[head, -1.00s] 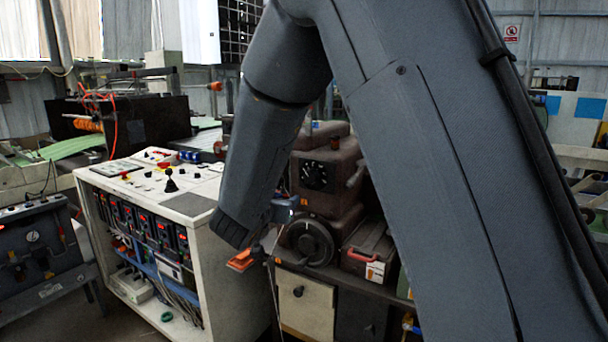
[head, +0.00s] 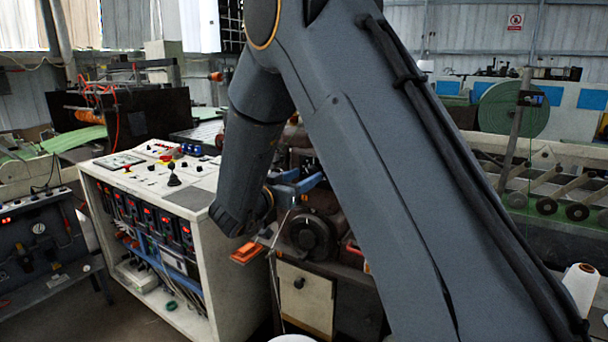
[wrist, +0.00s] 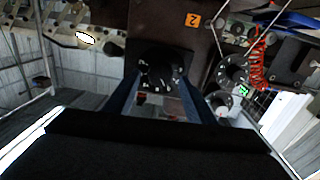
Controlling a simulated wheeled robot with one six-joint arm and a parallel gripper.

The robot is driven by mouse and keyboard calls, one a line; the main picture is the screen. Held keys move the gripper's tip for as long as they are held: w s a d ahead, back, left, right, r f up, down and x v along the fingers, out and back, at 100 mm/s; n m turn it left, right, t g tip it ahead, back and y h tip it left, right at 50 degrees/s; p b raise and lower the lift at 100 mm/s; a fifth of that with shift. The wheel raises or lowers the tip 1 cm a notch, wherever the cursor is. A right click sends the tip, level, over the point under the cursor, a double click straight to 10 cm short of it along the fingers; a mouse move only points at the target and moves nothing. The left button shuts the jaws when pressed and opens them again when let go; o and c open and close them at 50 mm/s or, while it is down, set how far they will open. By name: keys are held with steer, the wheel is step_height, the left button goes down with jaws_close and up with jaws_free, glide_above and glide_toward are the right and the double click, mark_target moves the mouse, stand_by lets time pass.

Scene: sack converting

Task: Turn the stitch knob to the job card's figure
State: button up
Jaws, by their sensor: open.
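In the wrist view a black dial with white marks (wrist: 156,74) sits on the brown machine face, ahead of and between my two blue fingers. I take it to be the stitch knob; contact with the fingers cannot be told. My gripper (wrist: 161,92) is open. In the head view my gripper (head: 298,184) is at the upper part of the brown sewing machine (head: 322,205), partly behind my arm, and the dial's face cannot be made out there. I cannot make out a job card or its figure.
A large black handwheel (head: 309,235) is just below my gripper in the head view. A white control console (head: 205,200) stands to the left. An orange label with a 2 (wrist: 192,20) and another dial (wrist: 232,72) are near the knob in the wrist view.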

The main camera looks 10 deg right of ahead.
steer(key=shift+w+d, duration=0.3)
steer(key=c, duration=1)
steer(key=shift+c, duration=0.2)
